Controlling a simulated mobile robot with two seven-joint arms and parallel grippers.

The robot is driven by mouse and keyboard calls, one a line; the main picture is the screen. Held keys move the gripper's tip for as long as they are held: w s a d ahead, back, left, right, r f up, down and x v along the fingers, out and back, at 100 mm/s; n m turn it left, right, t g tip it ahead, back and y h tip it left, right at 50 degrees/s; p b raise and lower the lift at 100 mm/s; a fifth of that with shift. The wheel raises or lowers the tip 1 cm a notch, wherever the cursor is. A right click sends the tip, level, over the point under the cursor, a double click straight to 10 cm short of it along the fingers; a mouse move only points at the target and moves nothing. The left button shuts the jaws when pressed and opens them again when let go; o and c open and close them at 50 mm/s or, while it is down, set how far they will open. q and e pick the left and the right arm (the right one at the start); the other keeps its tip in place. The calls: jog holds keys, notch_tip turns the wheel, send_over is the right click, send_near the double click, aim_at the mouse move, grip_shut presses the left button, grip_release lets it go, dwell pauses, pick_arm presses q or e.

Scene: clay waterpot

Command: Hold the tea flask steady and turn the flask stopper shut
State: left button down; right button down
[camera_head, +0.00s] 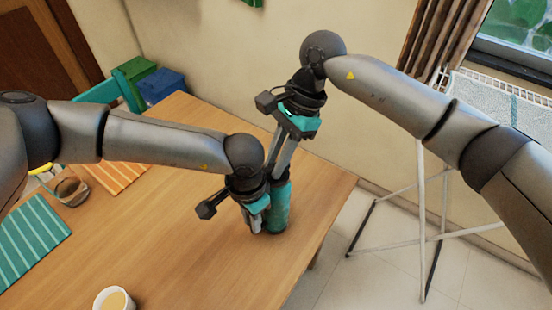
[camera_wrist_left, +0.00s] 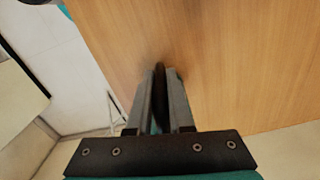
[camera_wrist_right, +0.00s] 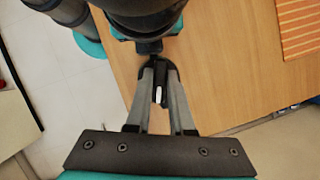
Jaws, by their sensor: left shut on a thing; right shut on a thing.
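The teal tea flask (camera_head: 281,205) stands upright on the wooden table near its right corner. My left gripper (camera_head: 260,222) is low at the flask's left side, shut on it. In the left wrist view, a dark piece, seemingly its handle (camera_wrist_left: 160,97), sits between the closed fingers (camera_wrist_left: 165,72). My right gripper (camera_head: 276,177) points down from above and is shut at the flask's top. The flask stopper is mostly hidden by the fingers.
The table (camera_head: 180,240) has a cup (camera_head: 114,299) at the front, a glass bowl (camera_head: 71,191), an orange striped mat (camera_head: 118,178) and a teal striped mat (camera_head: 30,235) on the left. A white drying rack (camera_head: 422,220) stands right of the table. The front middle is clear.

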jog(key=shift+m, duration=0.4)
jog(key=m+t, duration=0.1)
jog(key=m, duration=0.1)
jog(key=m+t, duration=0.1)
jog(key=m, duration=0.2)
jog(key=shift+y, duration=0.3)
jog(key=m+t, duration=0.1)
jog(key=m, duration=0.2)
jog(key=m+t, duration=0.1)
jog(key=m, duration=0.2)
jog(key=shift+s+a+r+m+t, duration=0.1)
jog(key=shift+s+m+t, duration=0.05)
jog(key=shift+m+t, duration=0.2)
jog(key=shift+m+h, duration=0.25)
jog(key=shift+h, duration=0.15)
jog(key=c, duration=0.8)
grip_release()
jog(key=v, duration=1.2)
